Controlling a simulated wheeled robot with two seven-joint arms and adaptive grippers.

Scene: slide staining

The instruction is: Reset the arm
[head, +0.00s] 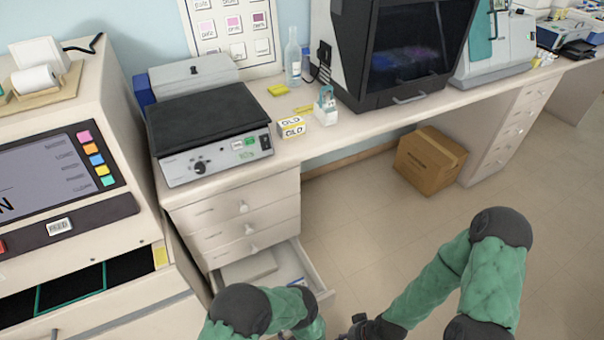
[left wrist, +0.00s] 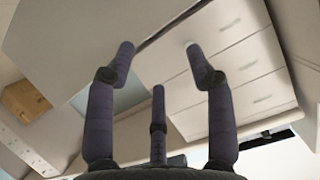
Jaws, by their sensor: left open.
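My left gripper (left wrist: 160,50) is open and empty in the left wrist view, with its dark fingers spread wide. Pale drawer fronts (left wrist: 245,65) show behind the fingers, and nothing touches the tips. In the head view my green left arm (head: 285,306) is bent low at the bottom, in front of the open drawer, and its hand is out of the picture. My right arm (head: 497,268) is bent at the lower right. Its dark wrist end (head: 370,328) is at the bottom edge, and I cannot make out its fingers.
An open drawer (head: 322,288) juts out below the counter (head: 345,128), close to my left arm. A machine with a screen (head: 60,185) stands at the left. A hot plate (head: 208,130) sits on the counter. A cardboard box (head: 430,160) stands on the floor. Floor between is free.

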